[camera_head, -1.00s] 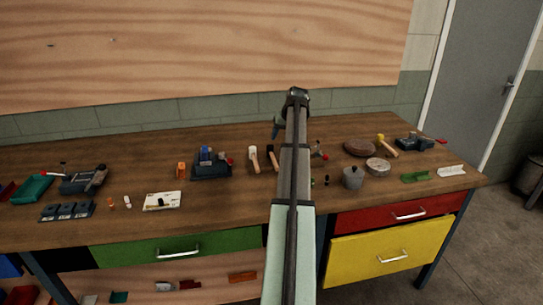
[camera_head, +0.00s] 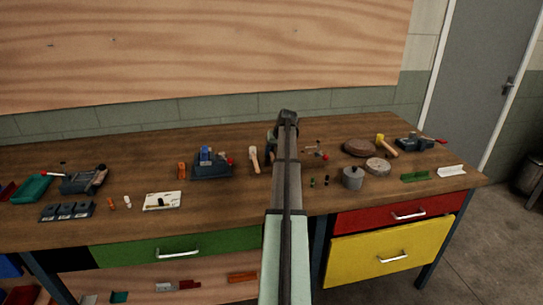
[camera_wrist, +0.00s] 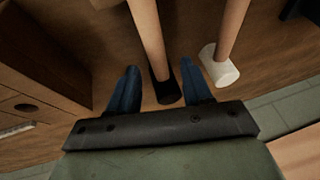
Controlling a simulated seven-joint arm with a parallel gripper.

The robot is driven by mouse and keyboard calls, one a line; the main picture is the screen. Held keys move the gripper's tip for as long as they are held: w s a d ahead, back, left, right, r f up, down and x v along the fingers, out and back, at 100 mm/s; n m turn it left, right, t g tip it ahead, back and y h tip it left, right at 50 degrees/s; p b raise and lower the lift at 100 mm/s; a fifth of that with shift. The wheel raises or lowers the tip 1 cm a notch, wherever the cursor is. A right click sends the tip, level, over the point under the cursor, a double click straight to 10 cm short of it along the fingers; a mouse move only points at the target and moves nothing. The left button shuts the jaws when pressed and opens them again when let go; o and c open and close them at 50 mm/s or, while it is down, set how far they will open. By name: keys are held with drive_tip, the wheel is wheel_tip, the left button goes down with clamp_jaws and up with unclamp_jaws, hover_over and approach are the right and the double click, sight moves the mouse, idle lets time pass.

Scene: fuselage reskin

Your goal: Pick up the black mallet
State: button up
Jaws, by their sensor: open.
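The black mallet (camera_wrist: 167,93) has a dark head and a light wooden handle. In the wrist view its head and the near part of its handle lie between the two blue fingers of my gripper (camera_wrist: 160,68), which is open. I cannot tell how far the fingers are above the bench. In the head view my gripper (camera_head: 271,137) is over the middle of the bench, and my arm hides most or all of the black mallet. A white-headed mallet (camera_wrist: 219,68) lies just right of the fingers; it also shows in the head view (camera_head: 254,159).
The wooden bench (camera_head: 225,205) holds a dark tray with blue and red items (camera_head: 211,165) to the left. The front middle of the bench is mostly clear.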

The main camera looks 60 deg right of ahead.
drive_tip(key=shift+x, duration=0.85)
drive_tip(key=shift+c, duration=0.4)
clamp_jaws()
